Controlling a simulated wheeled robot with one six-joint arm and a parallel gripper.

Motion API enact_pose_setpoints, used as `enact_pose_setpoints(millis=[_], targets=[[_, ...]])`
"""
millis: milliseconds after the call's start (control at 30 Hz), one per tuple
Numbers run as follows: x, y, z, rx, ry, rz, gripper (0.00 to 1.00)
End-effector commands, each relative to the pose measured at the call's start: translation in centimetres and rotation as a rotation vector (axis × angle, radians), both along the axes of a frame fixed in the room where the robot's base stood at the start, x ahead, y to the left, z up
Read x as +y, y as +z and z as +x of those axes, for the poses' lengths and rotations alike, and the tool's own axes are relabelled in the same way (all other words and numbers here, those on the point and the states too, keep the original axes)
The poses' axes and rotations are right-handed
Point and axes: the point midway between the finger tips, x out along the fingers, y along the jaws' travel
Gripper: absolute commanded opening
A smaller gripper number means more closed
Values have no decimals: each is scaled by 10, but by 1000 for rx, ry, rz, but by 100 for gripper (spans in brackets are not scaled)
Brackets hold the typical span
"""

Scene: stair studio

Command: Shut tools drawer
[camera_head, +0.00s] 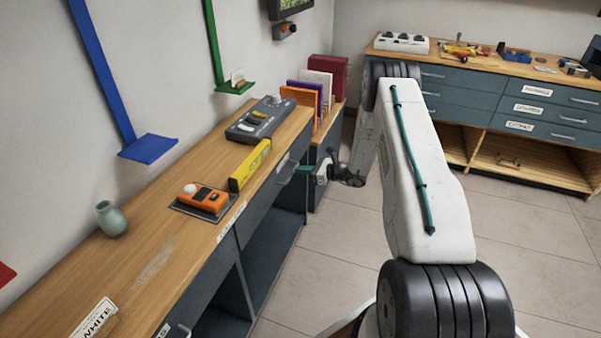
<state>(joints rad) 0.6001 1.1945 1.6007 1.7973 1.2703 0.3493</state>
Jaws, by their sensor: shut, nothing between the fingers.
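The long wooden-topped bench (150,240) on the left has dark blue-grey drawer fronts below its top. One drawer front (262,205) with a grey bar handle (287,172) is beside my gripper. I cannot read a tools label on it, and I cannot tell how far it stands out from the bench. Whether the fingertips touch the handle or front cannot be told. My arm reaches in from the lower right.
A yellow level (250,164), an orange device (203,197), a grey control box (260,120) and a green vase (111,219) stand on the bench. A second drawer cabinet (520,95) stands at the back right. The tiled floor (320,265) beside the bench is clear.

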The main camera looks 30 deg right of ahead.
Motion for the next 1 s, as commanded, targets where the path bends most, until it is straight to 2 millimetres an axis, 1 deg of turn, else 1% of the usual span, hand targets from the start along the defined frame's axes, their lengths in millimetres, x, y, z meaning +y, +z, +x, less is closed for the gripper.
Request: enact_pose_setpoints(millis=[33, 300, 467, 567, 667, 733, 900, 1000], targets=[[2, 2, 5, -5, 1, -3, 0], [6, 4, 7, -9, 6, -5, 0], [0, 7, 2, -10, 6, -5, 0], [-13, 10, -9, -8, 2, -4, 0], [-31, 13, -25, -4, -6, -1, 0], [-44, 16, -41, -5, -9, -1, 0], [-58, 23, -68, -2, 3, -1, 0], [-66, 26, -81, -3, 5, 0, 0]])
